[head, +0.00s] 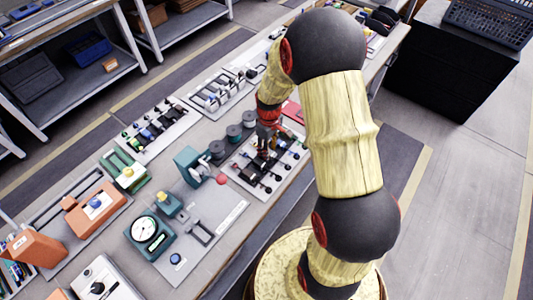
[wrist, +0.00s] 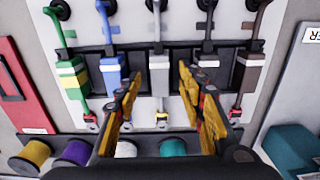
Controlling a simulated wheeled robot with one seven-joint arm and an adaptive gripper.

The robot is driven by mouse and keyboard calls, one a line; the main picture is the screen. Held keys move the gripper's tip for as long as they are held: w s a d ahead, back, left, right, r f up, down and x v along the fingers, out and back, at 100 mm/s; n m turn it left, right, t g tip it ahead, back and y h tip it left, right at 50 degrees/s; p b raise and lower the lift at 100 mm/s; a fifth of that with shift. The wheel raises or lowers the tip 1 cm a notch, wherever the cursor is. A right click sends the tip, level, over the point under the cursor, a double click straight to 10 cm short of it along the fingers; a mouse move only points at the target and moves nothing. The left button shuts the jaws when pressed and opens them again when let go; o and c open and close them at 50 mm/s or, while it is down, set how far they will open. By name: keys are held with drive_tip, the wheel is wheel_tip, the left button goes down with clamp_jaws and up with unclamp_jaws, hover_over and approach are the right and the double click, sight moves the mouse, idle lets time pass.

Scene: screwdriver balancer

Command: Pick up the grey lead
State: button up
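The grey lead (wrist: 159,78) hangs in the middle of a row on a rack in the wrist view, with a light grey block and a yellow-marked tip at its lower end. My gripper (wrist: 158,75) is open, with one yellow-padded finger on each side of the lead's block. Gaps show between the fingers and the block. In the head view my gripper (head: 265,134) points down over the rack board (head: 243,176). The grey lead cannot be made out there.
A blue lead (wrist: 110,74) and a green lead (wrist: 71,72) hang to the left. A black lead (wrist: 209,58) and a brown lead (wrist: 250,72) hang to the right. Several spools, one purple (wrist: 76,152), stand below the row. A red case (wrist: 12,85) lies at left.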

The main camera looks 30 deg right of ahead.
drive_tip(key=shift+c, duration=1.4)
clamp_jaws()
